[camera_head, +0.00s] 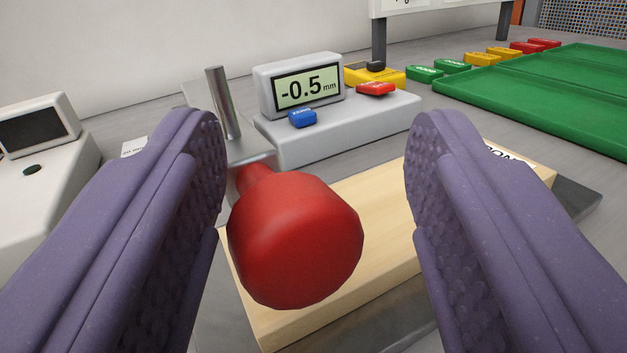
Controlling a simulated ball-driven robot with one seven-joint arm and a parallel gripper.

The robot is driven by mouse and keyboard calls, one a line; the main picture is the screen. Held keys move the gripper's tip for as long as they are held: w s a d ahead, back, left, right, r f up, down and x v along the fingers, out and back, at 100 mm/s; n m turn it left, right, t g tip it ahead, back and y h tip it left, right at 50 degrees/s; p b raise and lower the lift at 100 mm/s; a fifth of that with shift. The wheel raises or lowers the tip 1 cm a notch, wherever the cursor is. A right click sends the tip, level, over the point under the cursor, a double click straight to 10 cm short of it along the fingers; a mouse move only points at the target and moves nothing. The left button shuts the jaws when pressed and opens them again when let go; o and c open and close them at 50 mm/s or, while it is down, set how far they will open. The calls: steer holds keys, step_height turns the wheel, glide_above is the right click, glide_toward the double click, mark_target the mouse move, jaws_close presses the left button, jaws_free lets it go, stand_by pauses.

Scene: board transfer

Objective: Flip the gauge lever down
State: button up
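The gauge lever ends in a large red knob (295,240) in the lower middle of the view, pointing toward me. Its short red neck runs back to a grey metal bracket (247,150) beside an upright metal post (223,103). My gripper (316,165) is open, with purple ridged fingers on both sides of the knob. The knob is nearer the left finger, and I cannot tell whether they touch. The gauge display (300,88) behind reads -0.5 mm. A light wooden board (380,215) lies below and behind the knob, partly hidden by it and the right finger.
The gauge's grey base (370,125) carries a blue button (302,117) and a red one (376,89). A white device (40,140) with a dark screen stands at left. Green trays (540,95), coloured blocks (452,66) and a yellow box (374,76) are at the back right.

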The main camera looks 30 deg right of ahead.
steer(key=shift+a, duration=0.2)
steer(key=p+v, duration=0.2)
steer(key=v, duration=0.5)
steer(key=shift+s, duration=0.3)
